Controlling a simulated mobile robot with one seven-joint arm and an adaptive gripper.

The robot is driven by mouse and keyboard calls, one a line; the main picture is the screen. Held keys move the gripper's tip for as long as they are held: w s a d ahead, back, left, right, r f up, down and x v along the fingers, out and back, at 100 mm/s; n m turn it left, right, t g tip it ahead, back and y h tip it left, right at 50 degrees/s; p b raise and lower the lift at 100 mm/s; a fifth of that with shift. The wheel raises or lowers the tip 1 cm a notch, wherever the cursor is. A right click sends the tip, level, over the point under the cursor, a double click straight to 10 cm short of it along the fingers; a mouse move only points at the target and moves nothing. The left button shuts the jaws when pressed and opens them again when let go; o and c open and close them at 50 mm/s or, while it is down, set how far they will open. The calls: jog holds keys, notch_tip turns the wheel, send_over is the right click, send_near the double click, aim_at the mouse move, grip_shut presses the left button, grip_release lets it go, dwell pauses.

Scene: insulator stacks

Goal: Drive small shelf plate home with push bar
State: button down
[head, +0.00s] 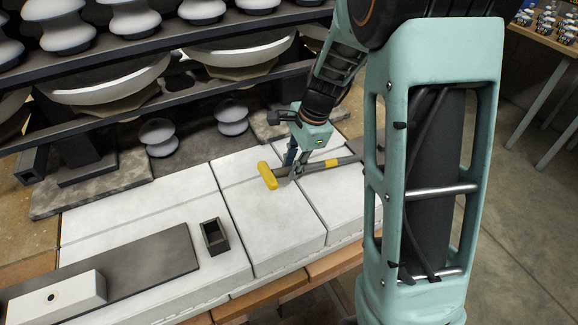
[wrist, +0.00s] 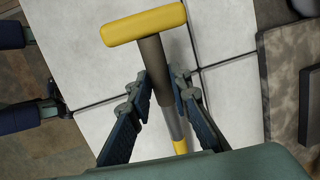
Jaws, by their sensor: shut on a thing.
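The push bar lies across the white slabs (head: 180,205), with a yellow crosspiece (head: 268,175) at one end, a grey shaft (head: 312,166) and a yellow band (head: 331,162). My gripper (head: 291,172) is shut on the shaft just behind the crosspiece. In the wrist view the push bar (wrist: 152,62) runs between the two fingers of my gripper (wrist: 162,95), with the crosspiece beyond the tips. I cannot tell whether the bar touches the slabs. I cannot tell for sure which plate is the small shelf plate; a mottled grey plate (head: 75,198) lies below the rack at left.
A dark rack (head: 60,133) with insulators stands behind the slabs. Two small insulators (head: 158,137) (head: 232,117) stand low beneath it. A small open dark box (head: 214,237), a long dark plate (head: 150,262) and a white block (head: 55,298) are at the front left.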

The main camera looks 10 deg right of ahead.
jog(key=shift+w+d, duration=0.25)
jog(key=shift+d, duration=0.5)
jog(key=shift+a+r, duration=0.1)
jog(key=shift+a, duration=0.1)
dwell(1.0)
jog(key=shift+s+a+p, duration=0.2)
jog(key=shift+s+a, duration=0.05)
jog(key=shift+a, duration=0.45)
jog(key=shift+s+a+p, duration=0.15)
jog(key=shift+s+a, duration=0.05)
jog(key=shift+a, duration=0.45)
jog(key=shift+r+p, duration=3.55)
jog(key=shift+r, duration=0.5)
jog(key=shift+f, duration=0.1)
